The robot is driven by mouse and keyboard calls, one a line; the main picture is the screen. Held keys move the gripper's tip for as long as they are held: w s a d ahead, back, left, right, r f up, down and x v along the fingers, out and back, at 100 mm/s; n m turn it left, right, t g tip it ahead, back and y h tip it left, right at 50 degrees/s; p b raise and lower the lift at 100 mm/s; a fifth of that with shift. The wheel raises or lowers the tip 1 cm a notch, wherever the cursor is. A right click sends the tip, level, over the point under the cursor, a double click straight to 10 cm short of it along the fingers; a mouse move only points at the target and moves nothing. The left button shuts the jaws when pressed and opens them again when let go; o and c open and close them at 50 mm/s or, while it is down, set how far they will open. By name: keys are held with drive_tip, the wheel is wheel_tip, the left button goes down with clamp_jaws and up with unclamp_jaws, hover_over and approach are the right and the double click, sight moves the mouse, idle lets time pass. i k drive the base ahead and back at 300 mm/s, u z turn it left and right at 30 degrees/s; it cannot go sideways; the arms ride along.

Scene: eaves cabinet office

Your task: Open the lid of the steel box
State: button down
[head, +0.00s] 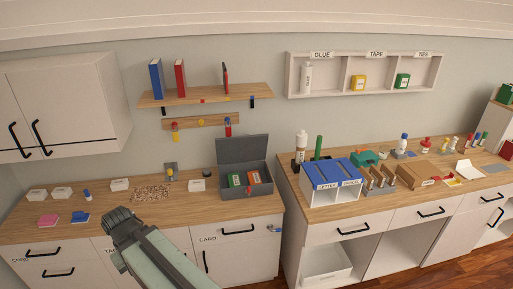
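The steel box (262,188) is a dark grey box on the wooden counter, near the right end of the left-hand cabinets. Its lid (243,149) stands up at the back, so the box is open. A green item (234,180) and a red item (254,178) show inside it. My arm comes up from the bottom of the view, and its dark end with my gripper (121,219) is over the counter's front edge, left of the box and well apart from it. The fingers are too small and dark to tell whether they are open or shut.
A wooden shelf (205,95) and a hook rail (200,122) hang above. Across a gap, the right counter holds a blue-topped sorter (332,173). Counter space in front of the box is clear.

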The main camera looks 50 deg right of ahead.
sight(245, 147)
drive_tip(key=z, duration=0.1)
drive_tip(key=i, duration=1)
drive_tip(key=z, duration=0.1)
